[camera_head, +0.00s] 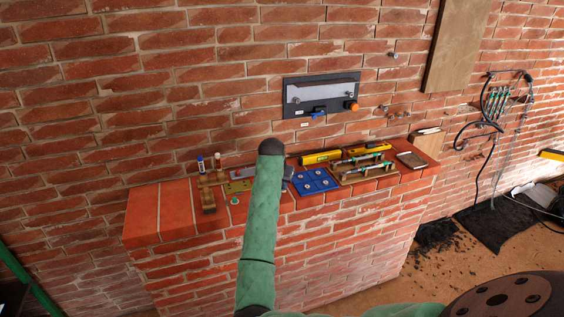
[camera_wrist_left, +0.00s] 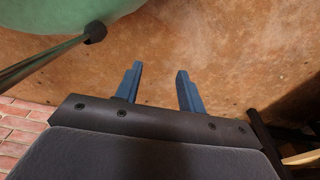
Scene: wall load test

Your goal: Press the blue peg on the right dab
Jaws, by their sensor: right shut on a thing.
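My right arm rises through the middle of the head view. The visible dark part of my right gripper (camera_head: 288,173) is just right of the forearm, above the brick ledge. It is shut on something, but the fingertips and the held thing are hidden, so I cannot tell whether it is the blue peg. A blue board (camera_head: 316,181) with small pale spots lies right of the gripper; I cannot tell whether these are the dabs. My left gripper (camera_wrist_left: 160,88) shows two blue fingers apart, empty, over brown ground.
The brick ledge (camera_head: 161,214) also holds two small bottles, a wooden block (camera_head: 208,198), a yellow level (camera_head: 321,157) and a wooden rack. A dark panel (camera_head: 320,95) and small metal fittings are on the wall above. Cables hang at the right. The ledge's left end is clear.

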